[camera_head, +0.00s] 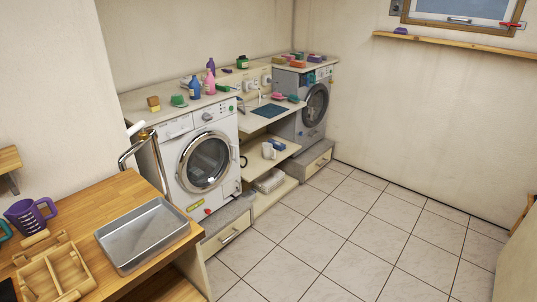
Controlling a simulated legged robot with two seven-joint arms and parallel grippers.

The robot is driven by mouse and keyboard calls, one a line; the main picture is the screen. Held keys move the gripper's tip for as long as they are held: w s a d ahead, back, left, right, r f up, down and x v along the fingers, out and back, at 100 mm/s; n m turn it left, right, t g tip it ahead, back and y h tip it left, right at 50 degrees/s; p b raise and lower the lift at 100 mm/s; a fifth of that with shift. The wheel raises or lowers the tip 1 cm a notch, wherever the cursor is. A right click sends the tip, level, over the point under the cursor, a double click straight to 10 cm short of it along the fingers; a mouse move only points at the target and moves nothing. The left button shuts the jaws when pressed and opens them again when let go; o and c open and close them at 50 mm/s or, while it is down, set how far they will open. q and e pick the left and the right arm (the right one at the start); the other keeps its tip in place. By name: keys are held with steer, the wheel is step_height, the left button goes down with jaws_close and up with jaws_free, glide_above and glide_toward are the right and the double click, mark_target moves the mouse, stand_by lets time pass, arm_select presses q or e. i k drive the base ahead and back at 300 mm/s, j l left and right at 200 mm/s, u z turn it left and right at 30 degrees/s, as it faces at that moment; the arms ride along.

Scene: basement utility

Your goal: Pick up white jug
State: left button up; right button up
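A white jug (268,151) stands upright on the wooden shelf (256,167) between the two washing machines. It is small and far off in this view, and its handle is hard to make out. A dark blue item (278,144) lies just behind it to the right. Neither of my grippers shows in the head view.
A wooden counter (130,188) at lower left holds a metal tray (150,233), a purple jug (29,216) and a wooden divided box (52,270). Washing machines (205,162) (315,106) flank the shelf. The tiled floor (340,225) in front is clear.

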mark_target(267, 149)
steer(key=i+l+z, duration=0.25)
steer(key=i, duration=0.35)
steer(key=i+l+z, duration=0.1)
steer(key=i, duration=2.45)
steer(key=i+l+u, duration=0.15)
steer(key=i+u, duration=0.15)
steer(key=i, duration=0.3)
steer(key=i+l+u, duration=0.25)
steer(key=i, duration=0.3)
steer(key=i+l+u, duration=0.3)
steer(key=i+l, duration=0.15)
steer(key=i, duration=0.05)
